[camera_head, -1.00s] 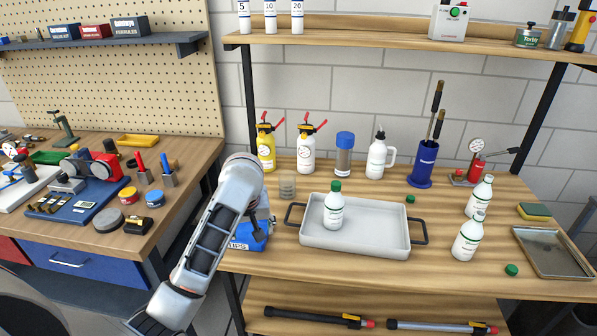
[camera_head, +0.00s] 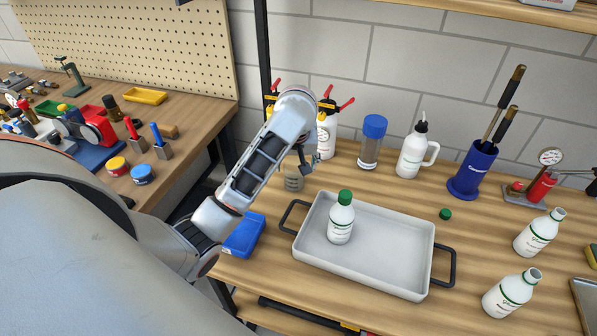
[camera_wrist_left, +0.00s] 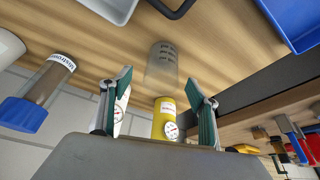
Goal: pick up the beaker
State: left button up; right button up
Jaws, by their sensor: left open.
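The beaker (camera_head: 293,178) is a small clear glass with dark markings. It stands upright on the wooden bench, left of the tray's back corner. In the head view my left arm partly covers its top. My left gripper (camera_head: 311,161) is close to the beaker, slightly above and to its right in that view. In the left wrist view the gripper (camera_wrist_left: 160,84) is open and empty, with the beaker (camera_wrist_left: 162,64) ahead between the green-padded fingers and apart from them. My right gripper is not in view.
A grey tray (camera_head: 385,282) with dark handles holds a green-capped bottle (camera_head: 341,218). A blue bin (camera_head: 243,237) lies front left of the beaker.

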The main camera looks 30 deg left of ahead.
pick_arm(q)
jog(key=shift+a+x, duration=0.15)
jog(key=shift+x, duration=1.25)
jog(key=shift+a+x, duration=0.15)
jog(key=shift+x, duration=1.2)
jog(key=shift+w+f, duration=0.1)
jog(key=shift+f, duration=0.4)
jog(key=c, duration=1.2)
